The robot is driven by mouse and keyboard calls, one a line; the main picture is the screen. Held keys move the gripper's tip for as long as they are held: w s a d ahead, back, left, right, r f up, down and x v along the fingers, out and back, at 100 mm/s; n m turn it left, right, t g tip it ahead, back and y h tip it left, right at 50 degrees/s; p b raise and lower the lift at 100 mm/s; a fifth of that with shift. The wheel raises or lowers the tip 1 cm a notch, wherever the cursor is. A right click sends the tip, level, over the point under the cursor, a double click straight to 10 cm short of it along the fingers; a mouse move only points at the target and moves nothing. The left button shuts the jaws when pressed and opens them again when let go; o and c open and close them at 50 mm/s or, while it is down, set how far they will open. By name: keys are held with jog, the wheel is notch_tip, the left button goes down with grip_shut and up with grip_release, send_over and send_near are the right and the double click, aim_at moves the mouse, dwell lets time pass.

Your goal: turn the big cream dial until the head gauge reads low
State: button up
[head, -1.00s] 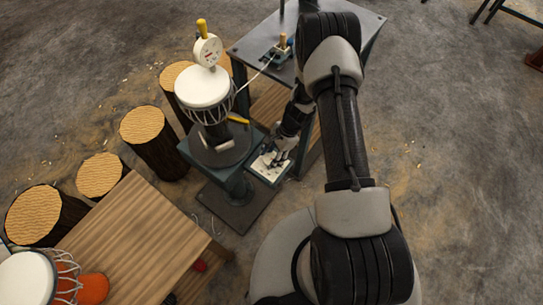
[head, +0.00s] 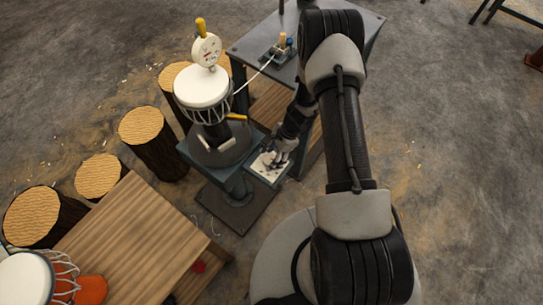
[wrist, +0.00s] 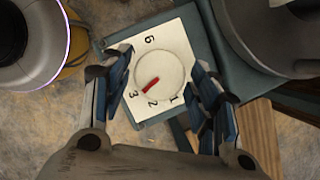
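The big cream dial (wrist: 162,78) sits on a white plate with numbers in the wrist view. Its red pointer (wrist: 150,84) points down and left, between the 3 and the 2. My gripper (wrist: 158,92) is open, with one finger on each side of the dial and gaps showing. In the head view my gripper (head: 277,155) is over the dial plate (head: 267,172) and hides much of it. The head gauge (head: 207,49) stands on the white drum head (head: 202,87). Its reading is too small to tell.
The drum stand's dark round base (head: 220,150) is left of the plate. A dark table (head: 345,25) stands behind, with a white cable (head: 255,74) running to the drum. Log stools (head: 145,125) and a wooden table (head: 130,235) are at the left. Open floor lies right.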

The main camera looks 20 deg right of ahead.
jog(key=shift+o, duration=0.6)
jog(key=v, duration=1.2)
